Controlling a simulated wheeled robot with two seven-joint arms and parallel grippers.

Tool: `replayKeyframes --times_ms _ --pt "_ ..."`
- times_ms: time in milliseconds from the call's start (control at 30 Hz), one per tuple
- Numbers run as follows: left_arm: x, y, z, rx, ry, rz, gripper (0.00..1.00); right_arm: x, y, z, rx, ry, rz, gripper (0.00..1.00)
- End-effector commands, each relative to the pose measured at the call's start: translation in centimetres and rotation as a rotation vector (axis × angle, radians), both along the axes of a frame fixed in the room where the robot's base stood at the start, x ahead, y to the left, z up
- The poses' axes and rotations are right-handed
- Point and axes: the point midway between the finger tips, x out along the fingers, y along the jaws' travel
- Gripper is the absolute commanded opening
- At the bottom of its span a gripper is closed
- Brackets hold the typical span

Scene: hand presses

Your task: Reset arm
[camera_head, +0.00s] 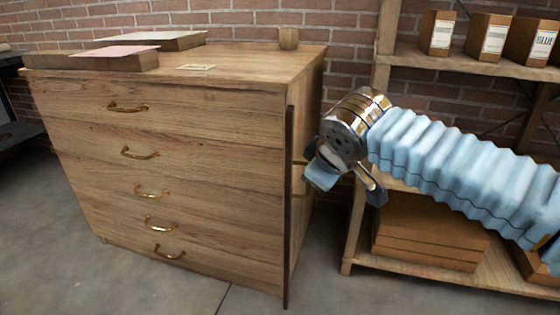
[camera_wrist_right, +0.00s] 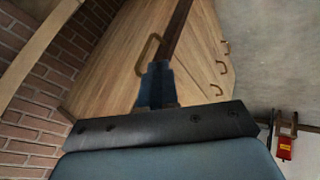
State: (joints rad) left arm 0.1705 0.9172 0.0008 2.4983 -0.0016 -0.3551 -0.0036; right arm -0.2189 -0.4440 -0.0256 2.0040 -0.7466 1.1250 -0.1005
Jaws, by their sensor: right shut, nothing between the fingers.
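My right arm, in a pale blue ribbed sleeve, comes in from the right in the head view. Its gripper (camera_head: 340,186) is beside the right side of the wooden drawer cabinet (camera_head: 200,130). In the right wrist view the gripper's fingers (camera_wrist_right: 157,72) are together with nothing between them. A brass handle (camera_wrist_right: 147,56) on the cabinet's side shows just behind the fingertips there; I cannot tell whether they touch it. My left gripper is not in view.
A wooden shelf (camera_head: 470,64) with labelled boxes (camera_head: 438,33) stands at the right, behind my arm. Brass handles (camera_head: 128,107) stick out from the drawers. The floor (camera_head: 50,240) in front is clear.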

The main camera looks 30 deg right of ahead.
Motion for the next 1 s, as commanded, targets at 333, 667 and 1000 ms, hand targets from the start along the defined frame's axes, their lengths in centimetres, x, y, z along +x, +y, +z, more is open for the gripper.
replayKeyframes --times_ms 333,667,1000 --pt "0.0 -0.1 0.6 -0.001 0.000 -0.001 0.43 2.7 2.4 -2.8 0.037 0.048 0.049 0.00" --pt "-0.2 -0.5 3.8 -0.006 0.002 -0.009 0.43 8.3 15.6 -25.0 0.436 0.313 0.106 0.00" --pt "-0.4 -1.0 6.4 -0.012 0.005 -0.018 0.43 -2.6 22.4 -43.4 0.750 0.508 -0.288 0.00"
